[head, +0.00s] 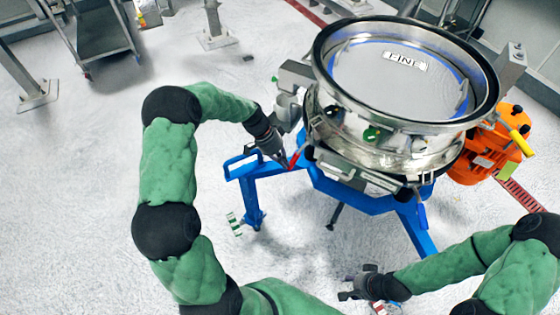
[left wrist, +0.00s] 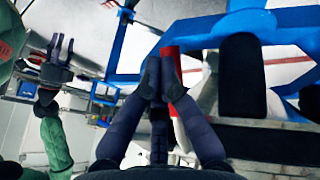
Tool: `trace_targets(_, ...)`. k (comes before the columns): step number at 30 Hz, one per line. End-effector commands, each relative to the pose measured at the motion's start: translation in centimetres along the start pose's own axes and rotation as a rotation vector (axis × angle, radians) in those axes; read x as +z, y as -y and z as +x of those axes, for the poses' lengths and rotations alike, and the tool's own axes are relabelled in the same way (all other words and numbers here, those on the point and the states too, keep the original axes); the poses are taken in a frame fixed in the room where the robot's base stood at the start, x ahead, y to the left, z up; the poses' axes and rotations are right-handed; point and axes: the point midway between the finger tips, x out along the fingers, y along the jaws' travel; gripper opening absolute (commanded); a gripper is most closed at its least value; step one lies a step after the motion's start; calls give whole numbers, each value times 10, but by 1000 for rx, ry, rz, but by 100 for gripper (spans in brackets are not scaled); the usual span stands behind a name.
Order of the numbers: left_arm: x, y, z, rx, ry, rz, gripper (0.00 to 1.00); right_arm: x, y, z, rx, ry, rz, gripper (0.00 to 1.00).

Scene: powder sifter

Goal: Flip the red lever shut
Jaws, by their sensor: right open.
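The red lever (head: 294,160) is at the left side of the round metal sifter (head: 392,150), by the blue frame (head: 265,166). In the left wrist view the red lever (left wrist: 170,51) shows behind and just right of my left fingertips. My left gripper (head: 285,163) is at the lever; its fingers (left wrist: 160,76) are together, with no lever visible between them. They look in contact with the lever or very close; I cannot tell which. Part of the lever is hidden by the right finger. My right gripper (head: 345,287) is open and empty, low in front of the sifter.
The blue frame's legs stand on the pale floor (head: 80,190). An orange motor (head: 485,150) is at the sifter's right. A grey cart (head: 97,35) stands at the far left. The floor left of the frame is mostly clear.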

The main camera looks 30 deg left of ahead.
Motion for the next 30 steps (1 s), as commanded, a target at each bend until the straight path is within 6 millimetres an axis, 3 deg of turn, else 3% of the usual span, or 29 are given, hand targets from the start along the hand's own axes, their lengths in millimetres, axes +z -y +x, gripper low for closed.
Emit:
trace_targets(12, -14, 12, 32, 0, 0, 1, 0, 0, -5, 13, 0, 0, 0, 45)
trace_targets(30, -23, 16, 42, -1, 0, 0, 0, 0, -6, 17, 0, 0, 0, 45)
